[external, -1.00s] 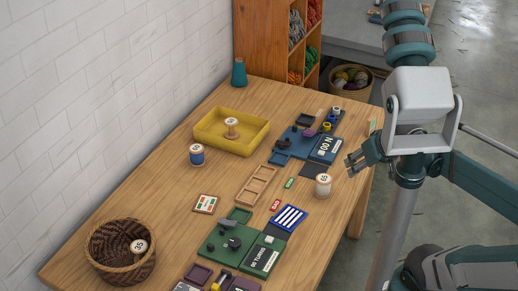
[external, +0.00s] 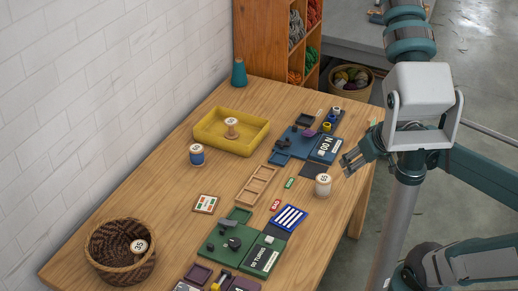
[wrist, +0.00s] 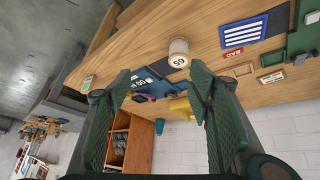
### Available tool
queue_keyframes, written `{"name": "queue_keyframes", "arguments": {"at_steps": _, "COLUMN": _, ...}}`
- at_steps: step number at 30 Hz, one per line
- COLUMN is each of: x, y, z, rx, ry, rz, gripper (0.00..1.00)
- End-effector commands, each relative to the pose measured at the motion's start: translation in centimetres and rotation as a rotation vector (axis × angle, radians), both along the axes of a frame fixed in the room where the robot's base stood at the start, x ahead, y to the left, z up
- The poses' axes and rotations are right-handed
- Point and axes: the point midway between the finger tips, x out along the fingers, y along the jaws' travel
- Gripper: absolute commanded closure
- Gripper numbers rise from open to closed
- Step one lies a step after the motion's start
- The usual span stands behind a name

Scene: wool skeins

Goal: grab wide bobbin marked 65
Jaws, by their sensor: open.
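A wide pale bobbin (external: 323,188) stands upright near the right edge of the table, its top label reading 65 as far as I can tell. It also shows in the wrist view (wrist: 178,58), upside down, beyond my fingertips and between the finger lines. My gripper (external: 346,163) is open and empty, just right of the bobbin and apart from it. In the wrist view my two green padded fingers (wrist: 160,80) are spread wide with nothing between them.
Other bobbins stand in the yellow tray (external: 208,137), in the wicker basket (external: 105,262) and, with blue thread, on the table (external: 196,157). A dark flat mat (external: 313,169), blue striped card (external: 289,217) and wooden tray (external: 249,198) lie near the bobbin.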

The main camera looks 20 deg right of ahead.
Motion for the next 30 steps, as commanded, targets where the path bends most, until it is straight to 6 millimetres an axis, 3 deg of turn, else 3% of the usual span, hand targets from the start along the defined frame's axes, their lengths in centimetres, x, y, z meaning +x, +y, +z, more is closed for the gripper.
{"name": "queue_keyframes", "arguments": {"at_steps": 13, "x": 3.2, "y": 0.9, "z": 0.3, "rx": -0.161, "ry": 0.112, "rz": 0.294, "gripper": 0.48}}
{"name": "queue_keyframes", "arguments": {"at_steps": 30, "x": 6.9, "y": 2.2, "z": -1.2, "rx": -0.327, "ry": 0.246, "rz": 0.709, "gripper": 0.48}}
